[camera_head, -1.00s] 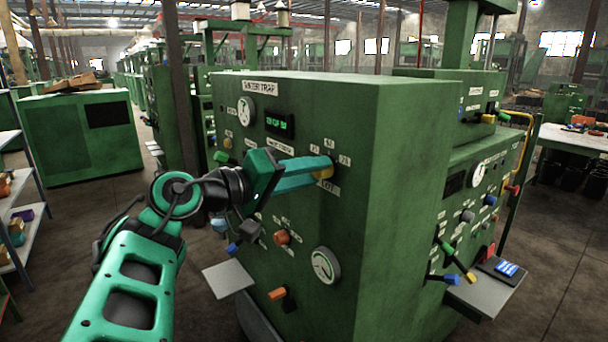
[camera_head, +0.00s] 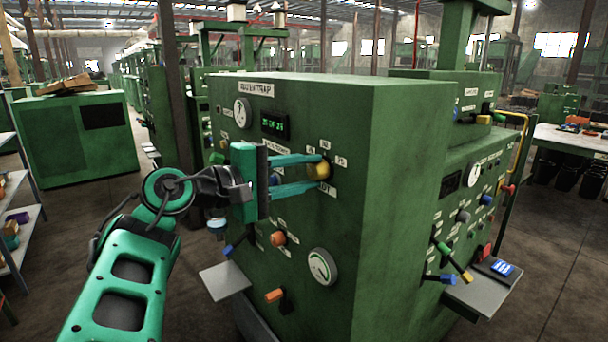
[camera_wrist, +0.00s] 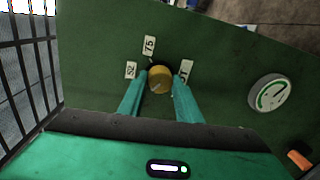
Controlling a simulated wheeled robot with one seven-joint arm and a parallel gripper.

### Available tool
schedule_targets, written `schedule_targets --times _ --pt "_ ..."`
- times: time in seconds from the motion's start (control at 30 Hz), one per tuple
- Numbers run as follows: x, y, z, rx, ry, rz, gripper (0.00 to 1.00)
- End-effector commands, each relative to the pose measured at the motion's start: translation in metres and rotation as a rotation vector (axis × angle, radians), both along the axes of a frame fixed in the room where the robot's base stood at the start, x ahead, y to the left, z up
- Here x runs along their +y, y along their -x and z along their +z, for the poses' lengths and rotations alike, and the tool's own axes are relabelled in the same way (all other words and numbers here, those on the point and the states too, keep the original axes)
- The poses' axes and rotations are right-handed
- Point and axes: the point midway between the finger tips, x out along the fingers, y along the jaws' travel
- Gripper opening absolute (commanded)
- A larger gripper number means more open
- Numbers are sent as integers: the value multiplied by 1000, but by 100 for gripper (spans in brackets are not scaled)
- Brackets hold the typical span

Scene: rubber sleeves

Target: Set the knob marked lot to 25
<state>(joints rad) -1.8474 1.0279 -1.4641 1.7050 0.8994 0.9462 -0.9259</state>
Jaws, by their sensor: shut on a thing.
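The LOT plate is partly covered by a finger there. The knob's pointer direction is not clear.
A round gauge (camera_head: 321,267), an orange knob (camera_head: 278,238) and an orange lever (camera_head: 274,296) are lower on the panel. A small green display (camera_head: 274,125) is above left. A grey shelf (camera_head: 225,281) juts out at lower left.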

Motion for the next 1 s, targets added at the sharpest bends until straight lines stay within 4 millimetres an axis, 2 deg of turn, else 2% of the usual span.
schedule_targets --times 0.5,0.53,0.6,1.0 --pt "2 0 -3 26 13 4 9" --pt "2 0 -3 26 13 4 33" --pt "2 0 -3 25 13 4 50" --pt "6 3 -1 19 13 2 50"
